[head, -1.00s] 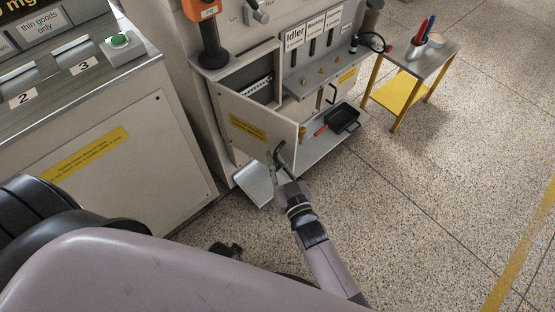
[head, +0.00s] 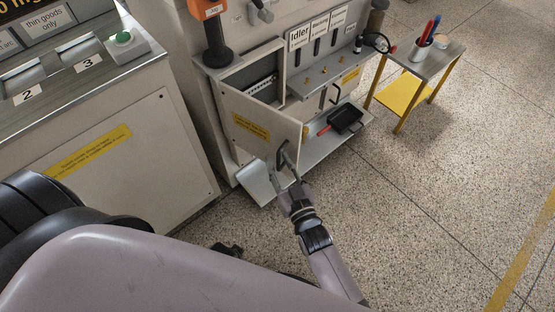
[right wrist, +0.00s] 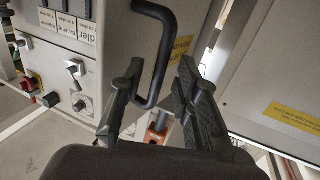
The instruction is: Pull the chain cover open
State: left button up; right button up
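The chain cover (head: 262,108) is a pale panel with a yellow label, standing partly open on the front of the grey machine. The opening behind its top edge shows a dark interior. A black bent handle (head: 283,153) is at its lower right edge. My right gripper (head: 285,181) is just below and in front of this handle. In the right wrist view the handle (right wrist: 166,50) rises between my right gripper's spread fingers (right wrist: 154,92), nearer the left finger. I cannot tell whether that finger touches it. My left gripper is not in view.
A grey cabinet (head: 120,130) stands close on the left. Right of the cover, a low shelf holds a black tray (head: 345,118) with a red handle. A small side table (head: 425,60) with yellow parts stands farther right. The speckled floor (head: 430,190) is clear.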

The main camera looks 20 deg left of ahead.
jog(key=v, duration=1)
jog(key=shift+s+d, duration=0.25)
jog(key=shift+s, duration=0.05)
